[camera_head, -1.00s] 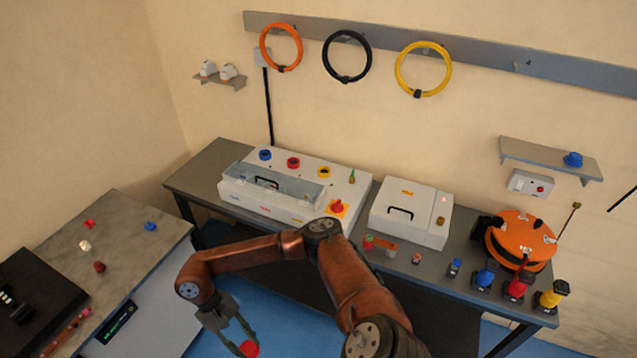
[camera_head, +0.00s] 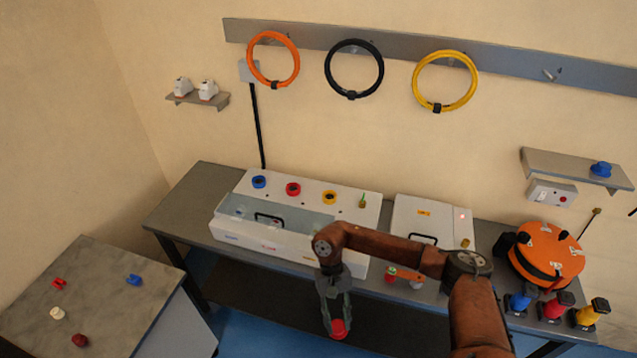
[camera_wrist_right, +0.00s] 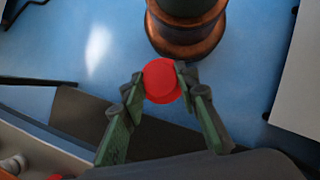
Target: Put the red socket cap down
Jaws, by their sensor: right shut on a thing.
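The red socket cap (camera_head: 339,329) is held at the fingertips of my right gripper (camera_head: 337,322). It also shows in the right wrist view as a round red disc (camera_wrist_right: 161,81) between the two fingers of the right gripper (camera_wrist_right: 158,85). In the head view the gripper points down in front of the workbench (camera_head: 180,208), with the cap beyond its front edge and lower shelf. The blue floor lies behind the cap in the wrist view. My left gripper is not in view.
A white box with coloured sockets (camera_head: 270,238) and a second white box (camera_head: 425,215) stand on the workbench. At left, a marble-topped table (camera_head: 110,285) carries a few small coloured pieces. An orange reel (camera_head: 548,252) and several coloured plugs sit at the bench's right end.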

